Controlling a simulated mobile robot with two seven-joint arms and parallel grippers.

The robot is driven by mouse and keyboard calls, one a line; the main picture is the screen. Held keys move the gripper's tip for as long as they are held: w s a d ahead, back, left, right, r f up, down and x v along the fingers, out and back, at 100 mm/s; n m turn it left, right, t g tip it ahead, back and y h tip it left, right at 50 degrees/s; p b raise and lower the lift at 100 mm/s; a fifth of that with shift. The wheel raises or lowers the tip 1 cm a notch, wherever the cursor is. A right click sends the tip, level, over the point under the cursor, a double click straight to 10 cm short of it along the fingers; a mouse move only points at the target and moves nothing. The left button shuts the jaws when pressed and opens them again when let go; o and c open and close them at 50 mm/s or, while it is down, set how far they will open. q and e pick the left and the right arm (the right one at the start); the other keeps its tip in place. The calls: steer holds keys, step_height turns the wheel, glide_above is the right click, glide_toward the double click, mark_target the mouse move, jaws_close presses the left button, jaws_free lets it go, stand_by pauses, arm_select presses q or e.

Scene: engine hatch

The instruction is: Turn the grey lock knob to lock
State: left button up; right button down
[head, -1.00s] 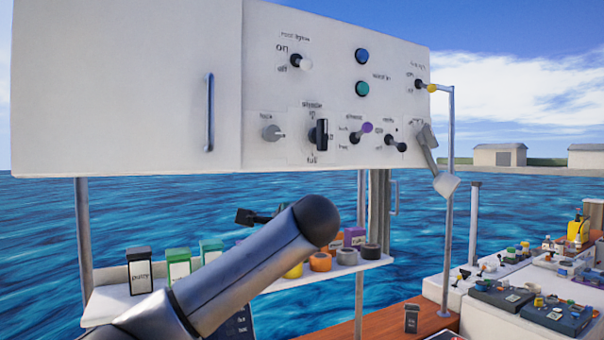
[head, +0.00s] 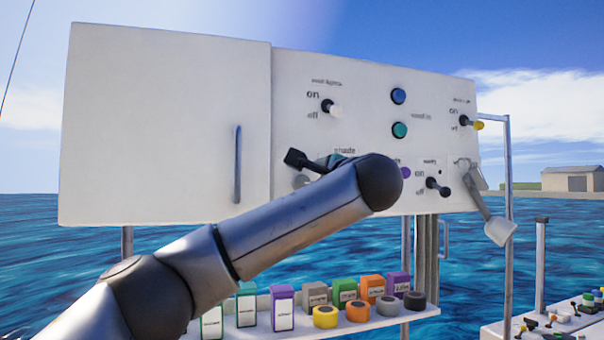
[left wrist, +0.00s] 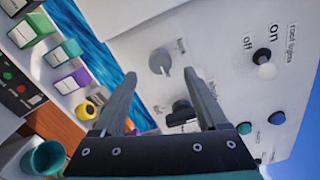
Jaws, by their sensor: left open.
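The grey lock knob (left wrist: 160,62) is on the white panel (left wrist: 150,20). In the left wrist view it shows just beyond the fingertips, roughly centred between them, its pointer aimed toward the lower right. In the head view the grey knob (head: 301,181) is partly hidden behind my left gripper (head: 298,160). The left gripper, also in the left wrist view (left wrist: 160,76), is open, its two fingers apart and nothing between them. I cannot tell the exact gap to the knob. My right gripper is not in view.
A black dial (left wrist: 181,113) sits close beside the grey knob. A toggle with a white tip (head: 331,108), blue (head: 398,96) and green (head: 400,130) buttons are on the panel. A door handle (head: 237,165) is left of the knob. A shelf (head: 265,328) with boxes and tape rolls is below.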

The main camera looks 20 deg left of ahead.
mark_target(302, 182)
arm_select(q)
steer(key=p+x, duration=0.2)
steer(key=x, duration=0.4)
steer(key=shift+r+p, duration=0.1)
steer(key=shift+p, duration=0.2)
steer(key=shift+w+a, duration=0.35)
steer(key=shift+w, duration=0.2)
jaws_close()
